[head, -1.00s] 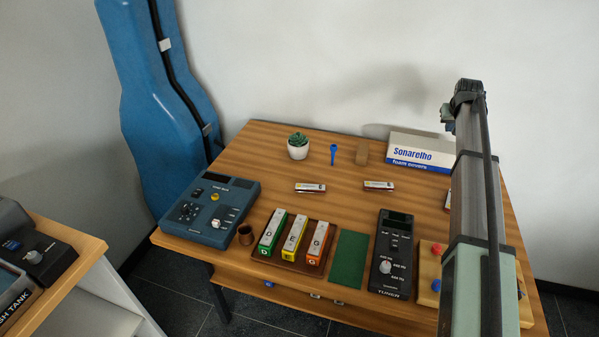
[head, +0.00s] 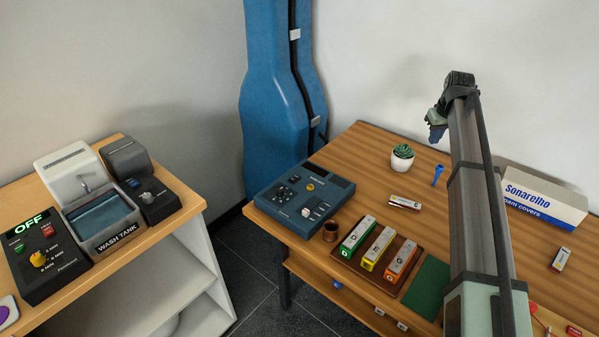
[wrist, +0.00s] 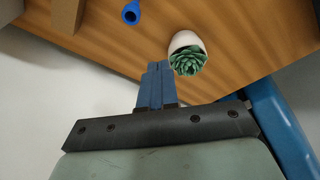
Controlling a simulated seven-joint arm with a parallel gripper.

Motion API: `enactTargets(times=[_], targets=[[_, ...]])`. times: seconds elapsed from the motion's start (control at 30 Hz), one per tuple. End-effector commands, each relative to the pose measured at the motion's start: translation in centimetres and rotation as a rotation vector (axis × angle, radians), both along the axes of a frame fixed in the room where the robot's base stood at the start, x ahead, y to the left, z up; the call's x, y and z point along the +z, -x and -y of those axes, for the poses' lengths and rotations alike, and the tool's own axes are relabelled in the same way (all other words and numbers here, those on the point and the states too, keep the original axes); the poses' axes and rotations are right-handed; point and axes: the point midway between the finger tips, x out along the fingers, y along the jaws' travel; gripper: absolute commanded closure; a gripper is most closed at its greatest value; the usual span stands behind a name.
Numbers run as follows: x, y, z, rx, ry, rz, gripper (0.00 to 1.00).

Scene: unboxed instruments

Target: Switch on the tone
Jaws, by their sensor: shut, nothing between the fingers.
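The blue tone box (head: 304,200) lies at the left end of the wooden table in the head view. Its top has dark buttons on the left, a yellow knob (head: 310,187) and a white control (head: 306,212); its labels are too small to read now. My gripper (head: 437,132) is up above the back of the table, right of the box and well apart from it. In the wrist view its blue fingers (wrist: 155,70) are together and empty, near the potted succulent (wrist: 187,60). The tone box is not in the wrist view.
A wash tank (head: 102,221) and a timer (head: 42,255) reading OFF stand on the left bench.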

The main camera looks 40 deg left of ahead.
Motion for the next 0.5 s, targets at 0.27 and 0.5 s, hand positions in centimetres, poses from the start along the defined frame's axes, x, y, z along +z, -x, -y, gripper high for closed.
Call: enactTargets(times=[0.27,0.5], targets=[[0.6,6.7,-10.5,0.202,0.036,-0.074,1.00],[1.2,13.4,-18.3,0.375,0.072,-0.136,1.00]])
